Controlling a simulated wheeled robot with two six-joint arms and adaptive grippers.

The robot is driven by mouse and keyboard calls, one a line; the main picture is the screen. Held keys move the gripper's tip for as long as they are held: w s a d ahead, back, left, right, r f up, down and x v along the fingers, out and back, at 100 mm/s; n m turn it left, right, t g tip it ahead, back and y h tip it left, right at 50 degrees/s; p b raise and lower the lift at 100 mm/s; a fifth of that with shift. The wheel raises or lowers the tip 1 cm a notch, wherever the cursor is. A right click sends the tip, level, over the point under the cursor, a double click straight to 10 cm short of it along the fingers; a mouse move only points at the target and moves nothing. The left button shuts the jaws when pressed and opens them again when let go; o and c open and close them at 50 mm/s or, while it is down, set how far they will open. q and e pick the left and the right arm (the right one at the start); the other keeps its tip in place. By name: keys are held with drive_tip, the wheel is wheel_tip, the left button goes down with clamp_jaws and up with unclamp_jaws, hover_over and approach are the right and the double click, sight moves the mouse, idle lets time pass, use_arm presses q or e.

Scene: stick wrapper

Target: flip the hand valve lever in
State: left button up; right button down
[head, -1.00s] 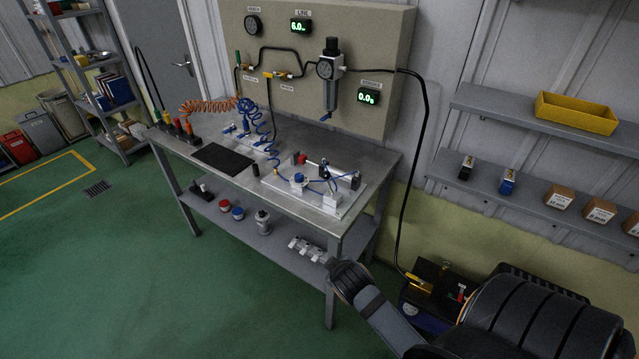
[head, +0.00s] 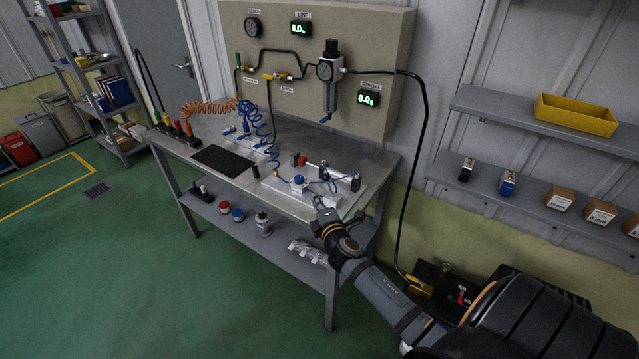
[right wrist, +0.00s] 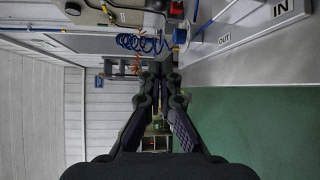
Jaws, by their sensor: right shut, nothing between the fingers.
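A pale mounting board (head: 345,203) lies on the front right of the bench, carrying small fittings, blue tubes, a red part (head: 302,160) and a blue-topped part (head: 298,181). Which fitting bears the hand valve lever is too small to tell. My right gripper (head: 319,202) is at the board's front edge, hiding part of it. In the right wrist view my right gripper (right wrist: 161,68) is shut and empty. A pale block marked IN and OUT (right wrist: 250,32) is to its right, apart from the fingers, with a red part (right wrist: 173,9) above. My left gripper is out of view.
The bench top (head: 335,140) has a black mat (head: 223,160) and coiled hoses. The wall panel (head: 285,95) behind has a yellow handle (head: 268,76), a regulator (head: 330,75) and displays. Black hose (head: 424,150) runs down right of the bench.

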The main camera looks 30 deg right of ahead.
drive_tip(key=w+d+p, duration=0.1)
drive_tip(key=w+d, duration=0.4)
drive_tip(key=w, duration=0.2)
drive_tip(key=shift+d+f, duration=0.35)
drive_tip(key=shift+d, duration=0.05)
